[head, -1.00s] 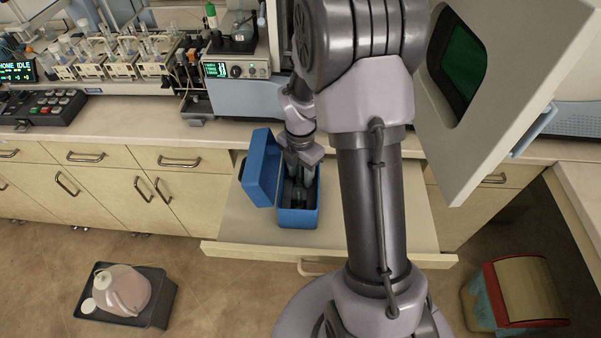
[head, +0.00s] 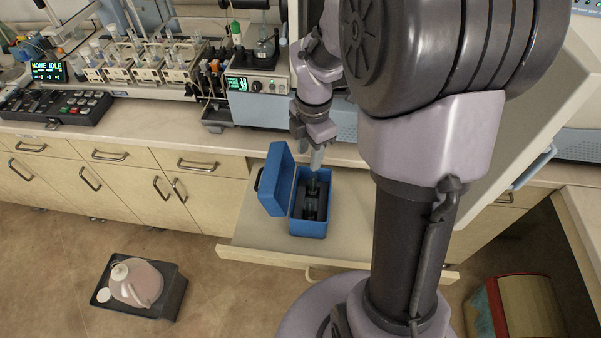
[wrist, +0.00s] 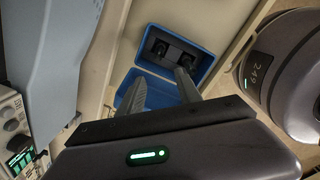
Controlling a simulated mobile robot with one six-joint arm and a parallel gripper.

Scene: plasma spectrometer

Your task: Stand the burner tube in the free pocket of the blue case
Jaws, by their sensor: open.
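The blue case (head: 310,229) stands open on the pulled-out drawer, its lid (head: 277,180) swung to the left. Its dark insert holds two glassy, upright tube-like shapes, a rear one (head: 313,187) and a front one (head: 310,210). I cannot tell for sure which is the burner tube. My gripper (head: 317,160) is above the rear end of the case, open, with nothing seen between its fingers. In the wrist view, the two spread fingers (wrist: 158,88) point toward the case (wrist: 203,58), where two dark round openings or tube ends show.
The drawer (head: 350,225) has bare room right of the case. The bench behind carries a pump unit (head: 257,95) with glassware and a keypad (head: 55,105). An open instrument door (head: 535,120) hangs at the right. A jug in a tray (head: 140,285) and a bin (head: 520,305) stand on the floor.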

